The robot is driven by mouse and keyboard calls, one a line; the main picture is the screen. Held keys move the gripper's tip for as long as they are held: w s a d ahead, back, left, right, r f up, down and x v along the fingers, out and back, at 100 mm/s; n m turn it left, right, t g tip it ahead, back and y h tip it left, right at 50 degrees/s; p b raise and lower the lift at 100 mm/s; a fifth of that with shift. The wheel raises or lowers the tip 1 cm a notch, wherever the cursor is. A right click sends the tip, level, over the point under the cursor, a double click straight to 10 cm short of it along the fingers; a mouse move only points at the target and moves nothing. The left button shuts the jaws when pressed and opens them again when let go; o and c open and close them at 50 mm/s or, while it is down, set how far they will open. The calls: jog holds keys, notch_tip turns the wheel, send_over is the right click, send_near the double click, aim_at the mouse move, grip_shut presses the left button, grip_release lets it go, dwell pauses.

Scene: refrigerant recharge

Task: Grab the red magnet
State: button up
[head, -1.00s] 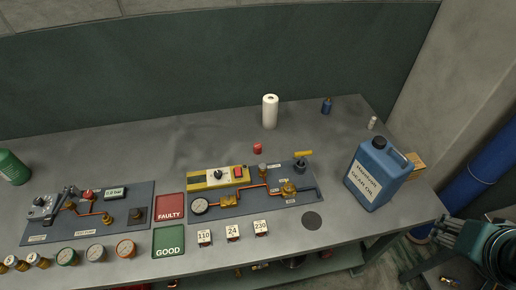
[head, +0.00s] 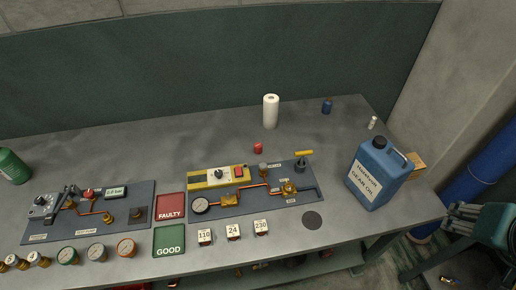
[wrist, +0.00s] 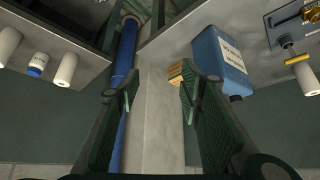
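The red magnet is most likely the small red cylinder (head: 258,148) standing on the bench behind the right-hand panel in the head view. I cannot make it out in the wrist view. My gripper (head: 455,214) is at the right edge of the head view, beyond the bench's right end and well apart from the red cylinder. In the wrist view my gripper (wrist: 149,95) has its two fingers spread wide with nothing between them.
A blue gear oil jug (head: 377,175) stands at the bench's right end, between my gripper and the red cylinder. A white roll (head: 271,111) and a small blue bottle (head: 327,106) stand behind. The panel (head: 240,205) with valves lies in front. A blue pipe (head: 490,185) runs at right.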

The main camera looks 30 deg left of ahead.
jog(key=w+a+r+n+g+y+p, duration=0.1)
jog(key=w+a+r+n+p, duration=0.15)
jog(key=w+a, duration=0.45)
jog(key=w+a+r+n+g+y+p, duration=0.1)
jog(key=w+a+r+n+p, duration=0.2)
jog(key=a, duration=0.7)
jog(key=n+g+p, duration=0.5)
jog(key=n+p, duration=0.1)
jog(key=n, duration=0.4)
send_over(258, 145)
notch_tip(258, 145, down, 6)
jog(key=shift+h, duration=0.3)
jog(key=f, duration=1)
jog(key=d+f, duration=0.1)
jog(key=f, duration=0.5)
jog(key=shift+s+b, duration=0.15)
jog(key=shift+b, duration=0.2)
jog(key=shift+f, duration=0.55)
jog(key=shift+a+f, duration=0.15)
jog(key=shift+f, duration=1.1)
